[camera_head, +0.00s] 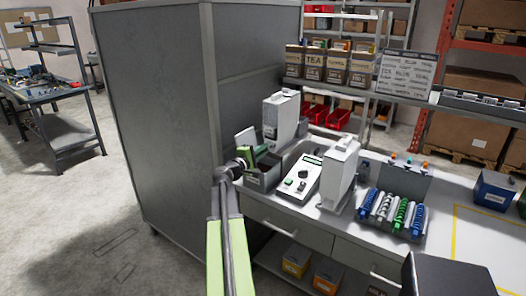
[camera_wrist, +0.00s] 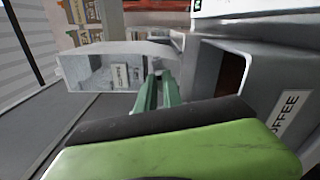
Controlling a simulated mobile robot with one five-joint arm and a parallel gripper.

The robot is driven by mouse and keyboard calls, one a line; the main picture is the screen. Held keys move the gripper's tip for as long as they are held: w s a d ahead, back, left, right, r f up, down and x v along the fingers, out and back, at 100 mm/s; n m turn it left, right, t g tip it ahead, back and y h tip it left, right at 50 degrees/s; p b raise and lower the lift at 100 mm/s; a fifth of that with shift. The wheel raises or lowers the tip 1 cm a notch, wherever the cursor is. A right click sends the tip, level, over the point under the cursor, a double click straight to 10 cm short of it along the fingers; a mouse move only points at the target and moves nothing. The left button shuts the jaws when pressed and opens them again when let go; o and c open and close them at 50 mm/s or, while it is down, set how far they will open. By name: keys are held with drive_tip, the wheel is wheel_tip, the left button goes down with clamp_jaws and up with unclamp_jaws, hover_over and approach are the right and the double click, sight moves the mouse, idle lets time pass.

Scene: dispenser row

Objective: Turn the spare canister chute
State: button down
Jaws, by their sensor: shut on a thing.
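My gripper (camera_head: 246,158) is at the left end of the bench, in front of the left white canister (camera_head: 281,115) and above a dark grey bin. In the wrist view my gripper's green fingers (camera_wrist: 158,92) are close together on a pale grey chute (camera_wrist: 150,48). The chute is curved, with a boxy labelled part to the left. The exact contact is partly hidden by the fingers and the green gripper body. In the head view the gripper hides most of the chute. A second white canister (camera_head: 340,177) stands further right.
A white control box (camera_head: 301,180) stands between the canisters. A grey box labelled COFFEE (camera_wrist: 285,115) is close on the right in the wrist view. A tall grey cabinet (camera_head: 165,110) flanks the bench's left. A rack of blue and green items (camera_head: 392,215) stands further right.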

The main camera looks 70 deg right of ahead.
drive_tip(key=shift+f+m, duration=0.15)
drive_tip(key=shift+m, duration=3.95)
drive_tip(key=c, duration=1.5)
unclamp_jaws()
drive_tip(key=v, duration=1.7)
drive_tip(key=shift+w+a, duration=0.1)
drive_tip(key=shift+a, duration=0.15)
